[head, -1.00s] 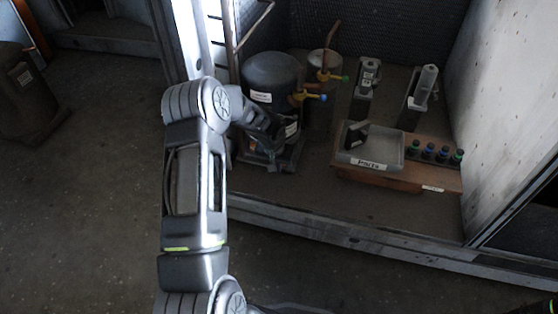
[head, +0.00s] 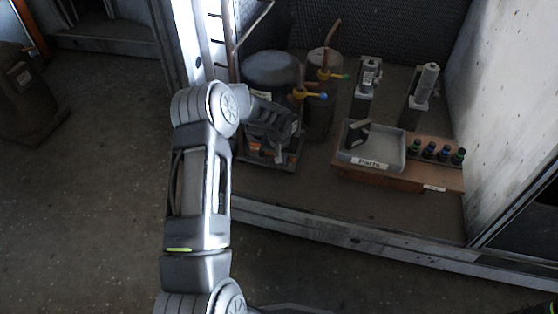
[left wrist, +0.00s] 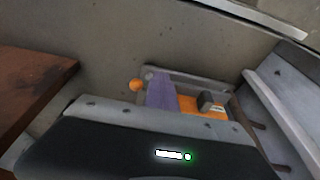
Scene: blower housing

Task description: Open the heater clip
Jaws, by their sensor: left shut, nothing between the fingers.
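The compressor, a dark domed cylinder (head: 270,68), stands on a small base (head: 290,160) inside the open housing. My left gripper (head: 266,146) is in front of its lower part, pointing down, shut and empty. An orange part (head: 264,153) shows low beside the gripper. In the left wrist view, a purple piece (left wrist: 162,91) stands beside an orange part (left wrist: 195,106) with a small dark block (left wrist: 211,101) on it, and an orange knob (left wrist: 136,86) is to their left. I cannot tell which of these is the heater clip, or whether it is open. My right gripper is out of view.
A second, smaller cylinder (head: 322,115) with copper pipes and coloured valve handles stands close on the right. A labelled parts tray (head: 385,152) and several dark bottles (head: 443,155) sit on a wooden board (head: 400,181). The housing's metal sill (head: 350,236) runs along the front.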

